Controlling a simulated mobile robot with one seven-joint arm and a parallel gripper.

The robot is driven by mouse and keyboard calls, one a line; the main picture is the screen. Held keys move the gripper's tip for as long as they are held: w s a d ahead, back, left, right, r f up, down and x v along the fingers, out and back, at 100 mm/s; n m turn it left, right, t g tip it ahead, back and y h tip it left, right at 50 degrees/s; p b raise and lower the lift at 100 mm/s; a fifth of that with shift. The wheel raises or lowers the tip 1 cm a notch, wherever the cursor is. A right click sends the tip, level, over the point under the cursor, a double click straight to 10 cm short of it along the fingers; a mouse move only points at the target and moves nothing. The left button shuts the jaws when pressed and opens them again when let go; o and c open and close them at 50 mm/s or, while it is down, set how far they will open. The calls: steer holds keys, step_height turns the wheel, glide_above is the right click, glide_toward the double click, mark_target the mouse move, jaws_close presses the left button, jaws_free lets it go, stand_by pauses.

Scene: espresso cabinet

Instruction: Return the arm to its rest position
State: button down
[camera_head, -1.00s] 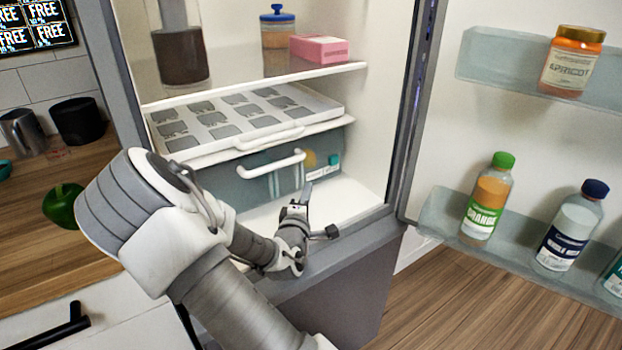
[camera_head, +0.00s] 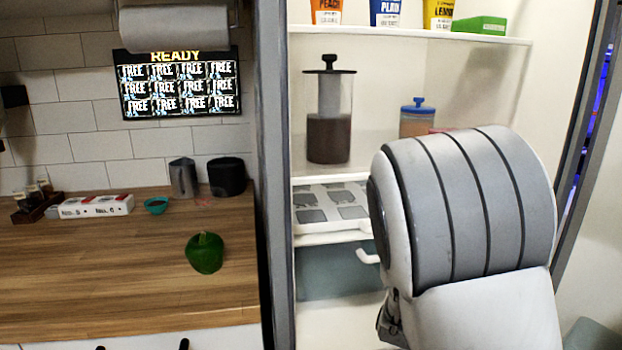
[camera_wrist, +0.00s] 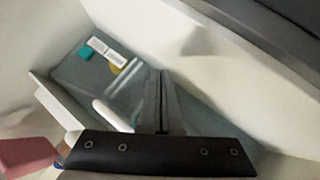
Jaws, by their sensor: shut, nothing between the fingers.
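My arm fills the right middle of the head view, in front of the open fridge. My gripper is mostly hidden behind the arm there; only a dark part of the wrist area shows below it. In the wrist view my gripper (camera_wrist: 161,128) is shut with its fingers together and nothing between them. Beyond the fingers is the fridge drawer (camera_wrist: 135,90), grey-green and translucent, with a white handle (camera_wrist: 112,116) just left of the fingers. I cannot tell whether the fingers touch the drawer.
The fridge's left edge (camera_head: 273,180) stands close left of my arm. A shelf tray (camera_head: 325,208), a plunger jar (camera_head: 328,125) and a blue-lidded jar (camera_head: 417,120) are inside.

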steer(key=s+a+r+m+g+y, duration=0.1)
steer(key=s+a+r+g+y, duration=0.2)
steer(key=s+r, duration=0.45)
steer(key=s+a+r+m+y, duration=0.25)
steer(key=s+a+r, duration=0.3)
steer(key=s, duration=0.35)
steer(key=s+d+r+g+h, duration=0.1)
steer(key=s+r, duration=0.2)
steer(key=s, duration=0.7)
step_height(320, 180, up, 20)
steer(key=p, duration=2.1)
steer(key=shift+s+d+r, duration=0.25)
steer(key=shift+s+d, duration=0.05)
steer(key=shift+s, duration=0.1)
steer(key=shift+d+m, duration=0.1)
steer(key=shift+m, duration=0.15)
